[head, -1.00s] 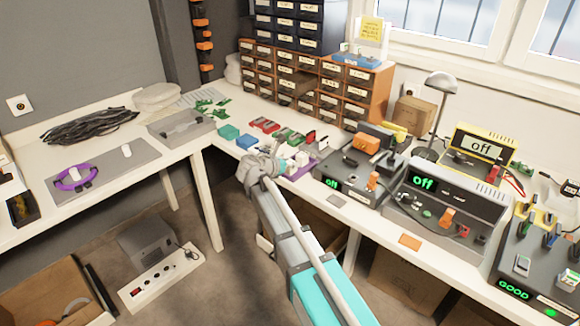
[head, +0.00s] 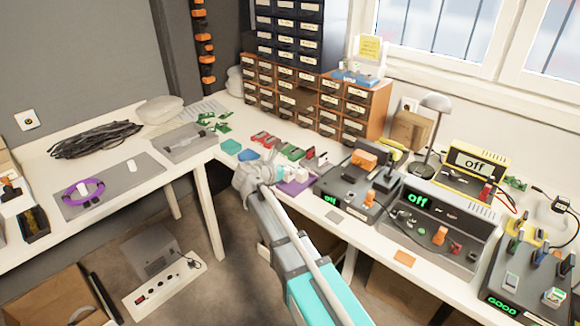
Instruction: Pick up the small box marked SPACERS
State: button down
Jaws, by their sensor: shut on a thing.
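My gripper (head: 272,174) is at the front edge of the white workbench (head: 320,216), near the left end of a purple mat (head: 296,187). Its grey body hides most of its fingers. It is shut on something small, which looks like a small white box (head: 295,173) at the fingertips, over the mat. No lettering can be read on it, so I cannot tell the SPACERS mark. I cannot tell whether it touches the mat.
A teal box (head: 231,147) and a blue box (head: 248,155) sit left of my gripper. Red and green items (head: 292,152) lie behind it. Drawer cabinets (head: 310,100) stand at the back. A grey device (head: 352,186) with a green display stands to the right.

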jog(key=s+a+r+p, duration=0.3)
jog(key=s+r+p, duration=0.3)
jog(key=s, duration=0.5)
jog(key=shift+r, duration=0.45)
